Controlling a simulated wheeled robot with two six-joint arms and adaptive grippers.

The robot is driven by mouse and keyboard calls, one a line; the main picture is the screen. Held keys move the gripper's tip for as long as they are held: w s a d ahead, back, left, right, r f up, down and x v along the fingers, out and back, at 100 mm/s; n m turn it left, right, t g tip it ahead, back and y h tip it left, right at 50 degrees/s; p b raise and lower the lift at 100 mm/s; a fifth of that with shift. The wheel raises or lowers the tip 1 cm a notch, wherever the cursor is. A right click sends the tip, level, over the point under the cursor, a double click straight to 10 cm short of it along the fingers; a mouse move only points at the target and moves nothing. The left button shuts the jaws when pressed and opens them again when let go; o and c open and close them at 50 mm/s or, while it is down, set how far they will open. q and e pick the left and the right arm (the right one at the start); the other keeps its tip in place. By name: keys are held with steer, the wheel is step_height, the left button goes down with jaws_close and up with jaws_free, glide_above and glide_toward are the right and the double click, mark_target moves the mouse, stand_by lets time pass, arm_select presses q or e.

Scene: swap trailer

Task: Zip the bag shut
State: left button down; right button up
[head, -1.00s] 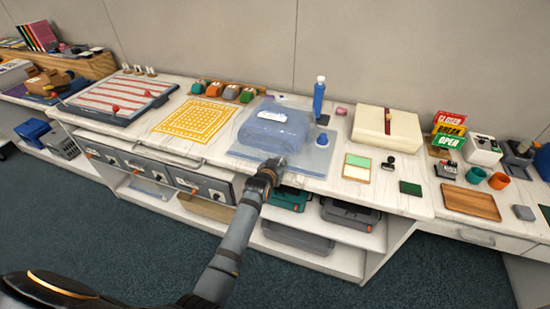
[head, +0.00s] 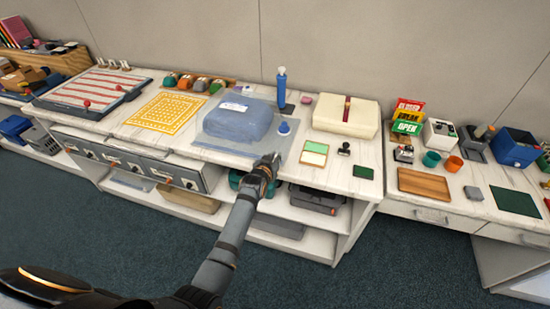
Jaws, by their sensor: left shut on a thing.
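The bag (head: 230,147) is a flat, clear bluish pouch on the white counter, with a folded blue cloth (head: 238,118) in its back left part. A small white label (head: 233,107) shows on the blue bundle. My left gripper (head: 268,164) is shut at the bag's near right corner, at the counter's front edge, and appears to hold the bag's edge there. The zip slider and the fingertips' exact hold are too small to see. My right gripper is out of view.
A blue bottle (head: 281,88) and a blue-capped item (head: 284,128) stand by the bag's right side.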

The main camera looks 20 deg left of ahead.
arm_select(q)
steer(key=c, duration=1.4)
jaws_free()
steer(key=shift+d, duration=0.15)
steer(key=v, duration=1.2)
